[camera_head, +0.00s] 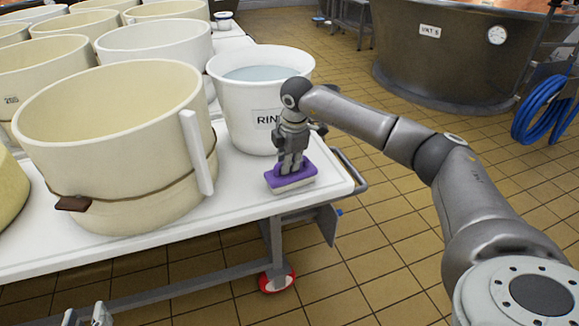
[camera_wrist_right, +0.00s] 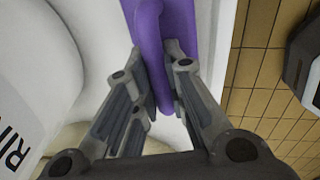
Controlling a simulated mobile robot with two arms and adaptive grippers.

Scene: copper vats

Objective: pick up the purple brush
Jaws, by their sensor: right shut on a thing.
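The purple brush (camera_head: 291,178) has a purple back with a handle and a pale underside. It is at the right front corner of the white table (camera_head: 240,205), in front of the white bucket. My right gripper (camera_head: 289,165) points down at it from above and is shut on its handle. In the right wrist view the purple brush (camera_wrist_right: 149,40) runs between the two fingertips of my right gripper (camera_wrist_right: 160,85), which press on both sides. I cannot tell whether its underside touches the table. My left gripper (camera_head: 87,316) shows only as two separated fingertips at the bottom edge.
A white bucket (camera_head: 235,118) of liquid with a label stands just behind the brush. A large cream vat (camera_head: 110,130) stands to the left, with more vats behind. A metal rail (camera_head: 352,172) edges the table's right end. Tiled floor (camera_head: 400,240) is open beyond, with a copper vat (camera_head: 440,60) farther back.

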